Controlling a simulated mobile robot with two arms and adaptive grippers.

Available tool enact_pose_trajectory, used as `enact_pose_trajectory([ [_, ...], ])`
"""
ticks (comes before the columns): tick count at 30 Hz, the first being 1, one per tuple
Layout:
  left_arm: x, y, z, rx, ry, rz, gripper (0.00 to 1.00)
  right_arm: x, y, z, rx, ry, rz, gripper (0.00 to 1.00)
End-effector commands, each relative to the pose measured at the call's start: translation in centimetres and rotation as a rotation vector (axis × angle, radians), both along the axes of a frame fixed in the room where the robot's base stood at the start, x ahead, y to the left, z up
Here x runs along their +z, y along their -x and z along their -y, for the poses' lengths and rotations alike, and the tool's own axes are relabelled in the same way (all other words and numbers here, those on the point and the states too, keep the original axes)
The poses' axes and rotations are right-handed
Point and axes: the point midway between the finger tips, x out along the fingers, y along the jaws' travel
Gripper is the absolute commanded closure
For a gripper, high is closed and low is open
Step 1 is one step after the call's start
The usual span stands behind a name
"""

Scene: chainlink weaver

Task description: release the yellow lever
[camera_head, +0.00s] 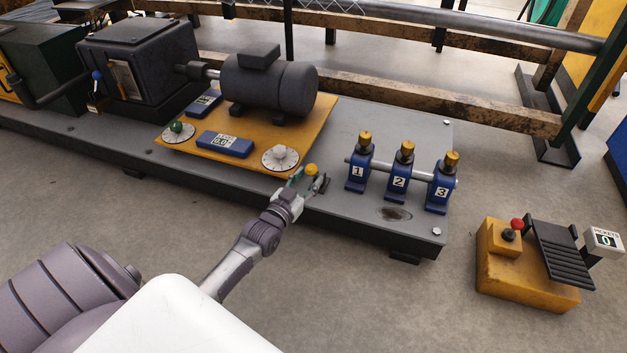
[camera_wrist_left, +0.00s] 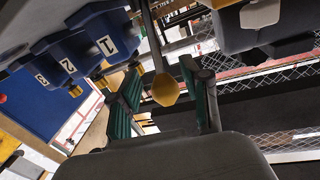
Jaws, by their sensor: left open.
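The yellow lever (camera_head: 311,170) shows as a round yellow knob at the front edge of the machine bed, beside the right white dial. In the left wrist view the lever's yellow knob (camera_wrist_left: 166,90) sits on a thin dark rod. My left gripper (camera_head: 310,180) is open at the lever. In the left wrist view the knob appears between the green-padded fingers of my left gripper (camera_wrist_left: 165,98), with gaps on both sides. The lever's base is hidden. My right gripper is not in view.
Blue stands numbered 1 (camera_head: 357,172), 2 (camera_head: 399,182) and 3 (camera_head: 440,194) stand right of the lever. A dark motor (camera_head: 270,87) and white dials (camera_head: 280,158) sit on the yellow plate (camera_head: 180,152). A yellow pedestal (camera_head: 520,277) stands on the floor at right.

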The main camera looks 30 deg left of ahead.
Motion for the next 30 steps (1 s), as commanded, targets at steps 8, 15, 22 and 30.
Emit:
enact_pose_trajectory([
  [8, -0.2, -3.1, -0.2, 0.000, -0.001, -0.001, 0.53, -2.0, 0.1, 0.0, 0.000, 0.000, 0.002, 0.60],
  [15, 0.0, -3.3, -0.2, 0.000, -0.001, -0.001, 0.53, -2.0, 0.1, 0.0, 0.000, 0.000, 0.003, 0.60],
  [22, 0.0, -3.3, -0.2, 0.000, -0.001, -0.001, 0.76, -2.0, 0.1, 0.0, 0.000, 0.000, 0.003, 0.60],
  [30, 0.1, -3.3, -0.2, 0.000, -0.001, 0.000, 1.00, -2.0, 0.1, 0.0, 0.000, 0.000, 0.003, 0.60],
])
